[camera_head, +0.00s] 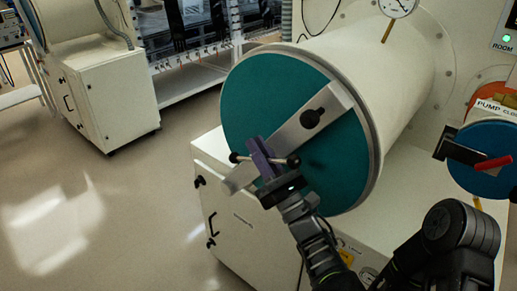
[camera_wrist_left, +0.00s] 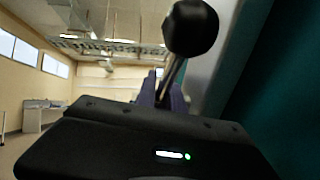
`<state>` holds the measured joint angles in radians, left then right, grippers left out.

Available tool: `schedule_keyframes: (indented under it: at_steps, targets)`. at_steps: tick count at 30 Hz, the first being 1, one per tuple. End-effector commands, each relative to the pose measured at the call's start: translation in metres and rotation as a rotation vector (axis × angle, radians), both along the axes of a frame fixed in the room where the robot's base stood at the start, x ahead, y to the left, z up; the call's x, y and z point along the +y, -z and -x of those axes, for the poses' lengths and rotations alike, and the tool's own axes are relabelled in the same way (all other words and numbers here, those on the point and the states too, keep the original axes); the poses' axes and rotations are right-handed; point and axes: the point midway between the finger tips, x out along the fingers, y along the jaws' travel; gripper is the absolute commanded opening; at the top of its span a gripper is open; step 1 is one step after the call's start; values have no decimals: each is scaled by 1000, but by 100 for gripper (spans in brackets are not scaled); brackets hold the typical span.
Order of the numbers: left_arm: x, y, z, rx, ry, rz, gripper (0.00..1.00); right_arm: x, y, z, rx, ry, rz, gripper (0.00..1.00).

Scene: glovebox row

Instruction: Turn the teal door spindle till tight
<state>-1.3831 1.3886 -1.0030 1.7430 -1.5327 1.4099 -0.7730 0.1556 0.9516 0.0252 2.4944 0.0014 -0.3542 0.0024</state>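The teal door (camera_head: 240,105) is a large round disc on the end of a cream cylinder. The spindle's handle has black ball ends, one at the right (camera_head: 293,161). My left gripper (camera_head: 261,152) has its purple fingers on either side of the handle's middle and appears shut on it. In the left wrist view, one black ball (camera_wrist_left: 190,28) on a rod stands close to the camera, before the fingers (camera_wrist_left: 163,92). The hub is mostly hidden. My right gripper is not seen.
A blue round door (camera_head: 488,140) with a red handle (camera_head: 494,163) stands at the right, beside a pump label. A dial gauge (camera_head: 397,5) sits above the cylinder. A white cabinet (camera_head: 235,225) stands below. The floor (camera_head: 90,200) at left is clear.

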Motion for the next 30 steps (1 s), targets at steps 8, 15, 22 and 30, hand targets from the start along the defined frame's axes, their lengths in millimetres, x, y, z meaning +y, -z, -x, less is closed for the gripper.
schedule_keyframes:
  at_steps: [8, 15, 22, 30]
  targets:
    - [0, 0, 0, 1, 0, 1, 20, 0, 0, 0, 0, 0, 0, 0]
    - [-7, 9, 7, 0, 1, -1, 20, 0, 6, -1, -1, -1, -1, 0]
    - [-28, 31, 30, -1, 4, -2, 20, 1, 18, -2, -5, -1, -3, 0]
    - [-43, 45, 47, -1, 2, 0, 20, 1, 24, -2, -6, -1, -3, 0]
